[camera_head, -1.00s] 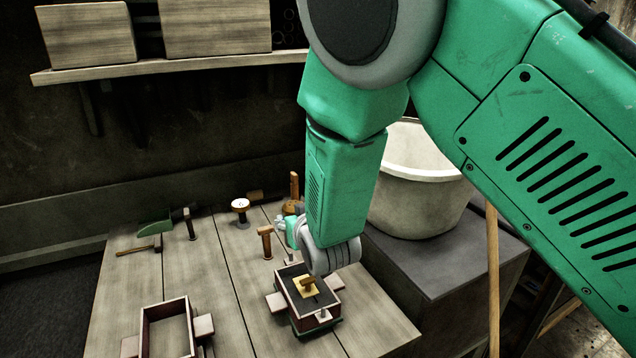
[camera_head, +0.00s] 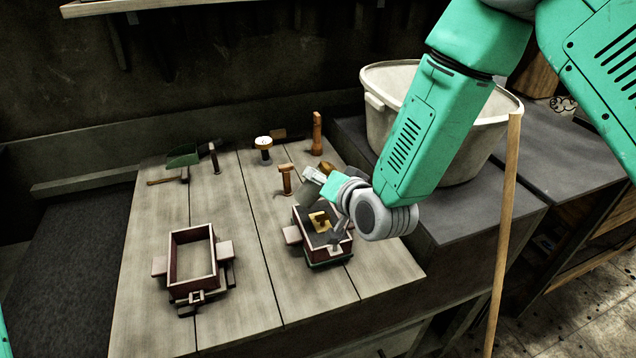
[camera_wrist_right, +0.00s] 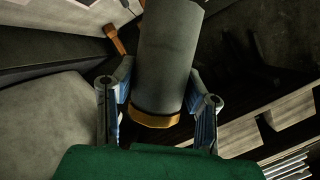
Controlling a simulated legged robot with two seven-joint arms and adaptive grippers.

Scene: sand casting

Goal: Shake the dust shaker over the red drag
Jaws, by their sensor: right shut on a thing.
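My right gripper (camera_head: 322,181) is shut on the dust shaker (camera_head: 310,191), a grey cylinder with a brownish end. It holds the shaker tilted, just behind or above the rear edge of the red drag (camera_head: 345,244). The exact height is hard to tell. The drag is a reddish open frame filled with dark sand, with a yellow pattern (camera_head: 319,222) on top. In the right wrist view the shaker (camera_wrist_right: 165,60) stands between the two fingers of the gripper (camera_wrist_right: 160,80), its yellow-brown rim toward the camera. My left gripper is not in view.
An empty reddish frame (camera_head: 171,262) stands left on the table (camera_head: 240,325). A wooden rammer (camera_head: 286,180), a white-topped tool (camera_head: 264,145), a wooden tool (camera_head: 317,135) and a green scoop (camera_head: 183,156) stand or lie behind. A large pale bucket (camera_head: 375,110) is at the right rear.

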